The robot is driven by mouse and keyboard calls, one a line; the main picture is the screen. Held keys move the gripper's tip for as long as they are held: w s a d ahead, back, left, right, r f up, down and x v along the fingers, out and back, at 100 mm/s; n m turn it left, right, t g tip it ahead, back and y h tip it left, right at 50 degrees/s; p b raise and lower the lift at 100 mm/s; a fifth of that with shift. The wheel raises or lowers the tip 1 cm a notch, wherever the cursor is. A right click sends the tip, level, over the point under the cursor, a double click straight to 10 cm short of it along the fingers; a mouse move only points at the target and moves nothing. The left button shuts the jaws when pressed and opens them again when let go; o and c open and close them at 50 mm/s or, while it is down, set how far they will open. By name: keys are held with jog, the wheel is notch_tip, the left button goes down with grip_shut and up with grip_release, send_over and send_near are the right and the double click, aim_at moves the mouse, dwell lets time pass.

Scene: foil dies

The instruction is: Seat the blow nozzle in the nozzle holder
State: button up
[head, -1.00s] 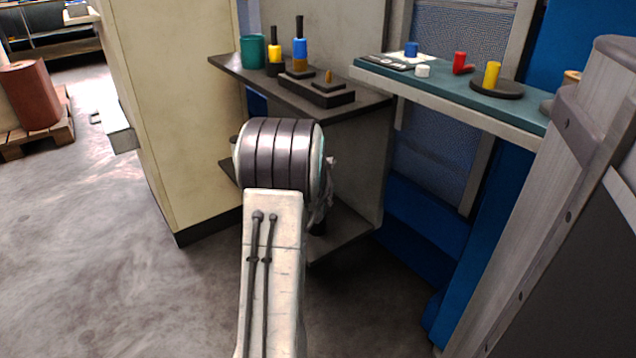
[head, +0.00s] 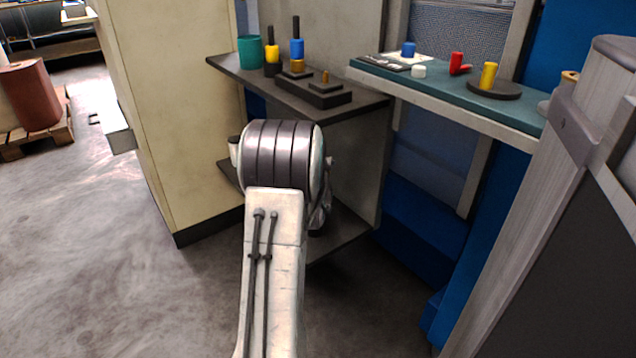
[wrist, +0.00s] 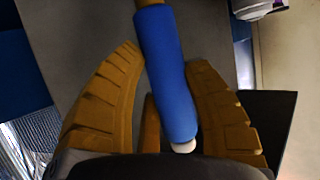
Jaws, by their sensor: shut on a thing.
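A blue cylinder with a brass-coloured upper end and a small white lower end, which looks like the blow nozzle (wrist: 166,70), is between the two ochre fingers of my gripper (wrist: 168,92) in the wrist view. My gripper is shut on it, and it leans slightly. In the head view my thick banded wrist joint hides the gripper and the nozzle, in front of the lower shelf. I cannot tell for sure which thing is the nozzle holder; a dark stepped block (head: 314,96) with a small brass peg sits on the upper dark shelf (head: 358,106).
On the upper shelf stand a green cup (head: 251,51), a yellow-and-black tool (head: 272,56) and a blue-and-black tool (head: 297,50). A teal-topped bench (head: 440,84) with small coloured parts is at right. A cream cabinet (head: 185,110) stands at left. The lower shelf (head: 345,235) is partly hidden.

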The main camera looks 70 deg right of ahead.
jog(key=o, duration=1.2)
jog(key=shift+o, duration=0.2)
jog(key=shift+r, duration=0.15)
jog(key=shift+r, duration=0.3)
jog(key=p+v, duration=0.7)
jog(key=v, duration=0.5)
jog(key=shift+r+p, duration=0.25)
jog(key=shift+p, duration=0.15)
jog(key=shift+w, duration=0.1)
